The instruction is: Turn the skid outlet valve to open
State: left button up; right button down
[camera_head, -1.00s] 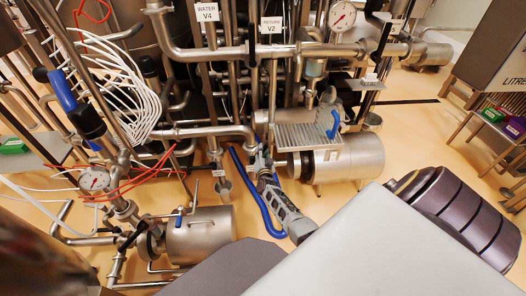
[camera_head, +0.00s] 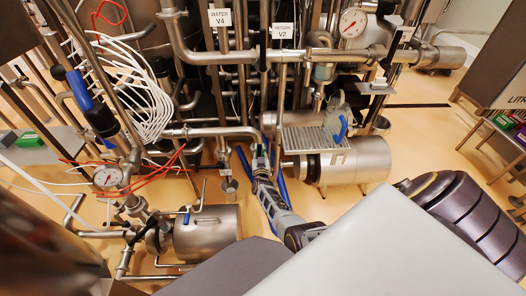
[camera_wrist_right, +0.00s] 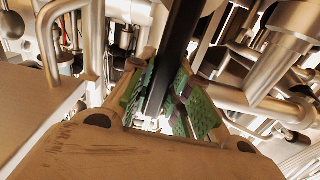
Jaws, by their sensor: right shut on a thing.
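My right gripper (camera_head: 261,152) is at the end of a horizontal steel pipe (camera_head: 215,132) in the middle of the head view. In the right wrist view its green-padded fingers (camera_wrist_right: 165,98) are shut on a long dark lever (camera_wrist_right: 181,42), which I take to be the handle of the skid outlet valve. The lever runs up and away between the pads. In the head view the valve body and lever are too small and too covered by my gripper to make out. My left gripper is not in view.
A blue hose (camera_head: 284,192) runs close beside my right forearm. A horizontal steel cylinder (camera_head: 355,160) lies to the right, and another steel vessel (camera_head: 208,232) stands lower left. Open floor (camera_head: 425,150) shows at right.

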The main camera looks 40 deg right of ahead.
jog(key=shift+w+a+f+n, duration=0.15)
jog(key=shift+w+a+n, duration=0.1)
jog(key=shift+a+n, duration=0.45)
jog(key=shift+w+a, duration=0.1)
jog(key=shift+a, duration=0.05)
jog(key=c, duration=1.6)
grip_release()
jog(key=shift+o, duration=1.4)
jog(key=shift+w+a, duration=0.2)
jog(key=shift+w, duration=0.05)
jog(key=shift+s+d, duration=0.15)
jog(key=shift+s, duration=0.1)
